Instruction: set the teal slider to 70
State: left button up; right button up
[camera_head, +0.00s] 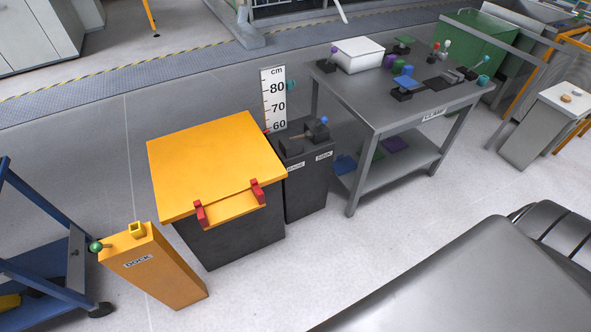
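A white height scale (270,112) marked in cm stands upright behind the black dock box, with 80, 70 and 60 readable. A small teal piece (291,85), seemingly the slider, sticks out at the scale's right edge, about level with the 80 mark. A small red piece (267,131) shows at the scale's lower left, near 60. The scale's lower part is hidden behind the boxes. Neither of my grippers is in view.
A yellow-lidded bin (217,165) and a black dock box (306,185) stand in front of the scale. A grey table (375,100) with several small objects stands right of it. An orange dock post (155,270) and blue cart (40,265) are at left.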

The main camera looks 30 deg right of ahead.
aim_at(289, 84)
jog(key=u, duration=2.75)
jog(key=k, duration=2.6)
jog(key=z, duration=2.2)
jog(key=i, duration=0.5)
jog(key=z, duration=0.05)
